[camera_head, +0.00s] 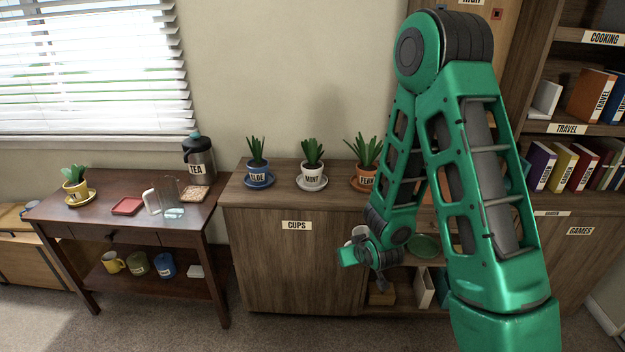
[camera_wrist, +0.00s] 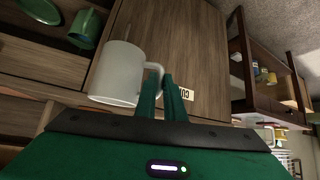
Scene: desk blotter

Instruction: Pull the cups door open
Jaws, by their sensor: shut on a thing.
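The cups door (camera_head: 283,266) is the wooden cabinet door at centre-left in the head view, bearing a CUPS label (camera_head: 296,225). It looks closed. In the wrist view its wooden face (camera_wrist: 188,45) fills the middle, with the label partly hidden behind my fingers. My gripper (camera_head: 347,256) is in front of the cabinet near the door's right edge. In the wrist view my gripper (camera_wrist: 164,88) is shut on the handle of a white mug (camera_wrist: 122,76).
Potted plants on saucers line the cabinet top (camera_head: 235,190). Open shelves with a green dish (camera_head: 425,246) lie right of the door. A dark side table (camera_head: 90,217) stands to the left, with a tea canister (camera_head: 198,157). Carpet in front of the door is clear.

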